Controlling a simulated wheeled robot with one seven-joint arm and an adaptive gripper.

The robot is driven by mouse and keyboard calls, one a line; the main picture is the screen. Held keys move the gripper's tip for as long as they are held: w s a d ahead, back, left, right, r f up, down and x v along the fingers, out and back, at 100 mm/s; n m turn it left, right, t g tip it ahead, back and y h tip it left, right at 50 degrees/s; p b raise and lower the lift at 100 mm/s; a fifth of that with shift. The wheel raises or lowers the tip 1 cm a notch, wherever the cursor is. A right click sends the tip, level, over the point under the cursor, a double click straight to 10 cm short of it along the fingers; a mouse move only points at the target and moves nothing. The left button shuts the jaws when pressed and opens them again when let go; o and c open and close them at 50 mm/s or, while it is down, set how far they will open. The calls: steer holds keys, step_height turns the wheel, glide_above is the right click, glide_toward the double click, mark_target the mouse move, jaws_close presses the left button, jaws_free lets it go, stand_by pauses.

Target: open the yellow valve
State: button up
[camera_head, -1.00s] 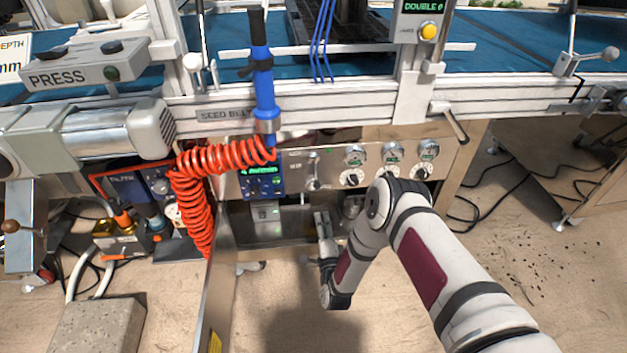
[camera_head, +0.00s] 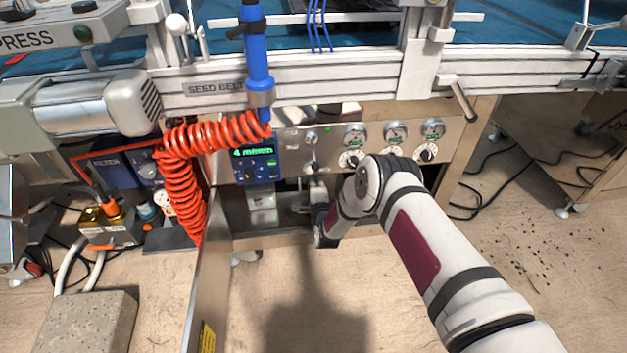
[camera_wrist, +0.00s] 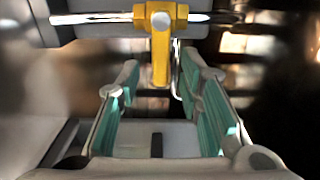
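The yellow valve (camera_wrist: 160,40) shows in the wrist view. Its lever hangs straight down, across a thin horizontal metal pipe. My gripper (camera_wrist: 160,76) is open, with one teal-padded finger on each side of the lever's lower end. Gaps show on both sides, and neither finger visibly touches the lever. How far the lever reaches in between the fingers is hard to tell. In the head view my gripper (camera_head: 317,188) is low in the open cabinet under the gauge panel, partly hidden by my arm. I cannot make out the yellow valve there.
The steel gauge panel (camera_head: 290,160) with gauges and knobs is just above my gripper. A blue display unit (camera_head: 255,164) and a coiled orange hose (camera_head: 182,195) are to the left. An open cabinet door (camera_head: 208,290) stands left of my arm.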

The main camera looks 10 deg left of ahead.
steer(key=shift+w+a, duration=0.1)
steer(key=shift+w, duration=0.4)
jaws_close()
